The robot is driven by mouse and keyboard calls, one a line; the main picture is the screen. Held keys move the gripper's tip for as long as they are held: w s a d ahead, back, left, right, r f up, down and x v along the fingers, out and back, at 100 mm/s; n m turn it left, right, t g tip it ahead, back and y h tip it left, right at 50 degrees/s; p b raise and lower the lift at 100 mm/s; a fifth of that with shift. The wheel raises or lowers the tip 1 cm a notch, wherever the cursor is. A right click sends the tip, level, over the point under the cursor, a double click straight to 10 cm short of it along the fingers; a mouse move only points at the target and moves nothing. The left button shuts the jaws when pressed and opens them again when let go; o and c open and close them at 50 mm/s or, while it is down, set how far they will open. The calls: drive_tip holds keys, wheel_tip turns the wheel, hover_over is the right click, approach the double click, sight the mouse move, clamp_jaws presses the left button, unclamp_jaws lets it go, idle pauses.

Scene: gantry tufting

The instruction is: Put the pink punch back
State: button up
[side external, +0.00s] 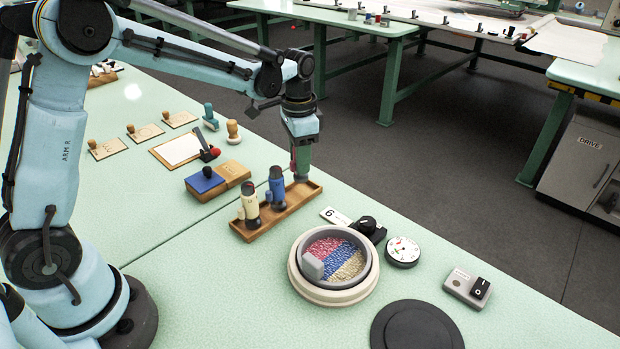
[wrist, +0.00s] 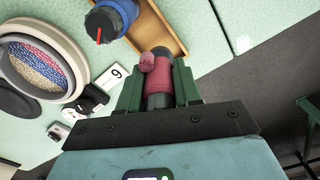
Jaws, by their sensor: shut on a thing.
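The pink punch (wrist: 160,82) is dark pink with a grey-black body and a small pink knob on its side. My gripper (wrist: 157,92) is shut on it, with a green finger on each side. In the side view my gripper (side external: 301,160) points down at the far right end of the wooden tray (side external: 270,222), and the punch is mostly hidden by the fingers. Its lower end is at the tray; I cannot tell whether it touches the floor of it. A blue punch (side external: 277,188) and a cream punch (side external: 250,206) stand upright in the tray.
A brown box with a blue pad (side external: 205,181) lies left of the tray.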

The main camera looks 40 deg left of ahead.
drive_tip(key=shift+f, duration=1.75)
drive_tip(key=shift+f, duration=0.15)
drive_tip(key=o, duration=0.9)
drive_tip(key=shift+o, duration=0.2)
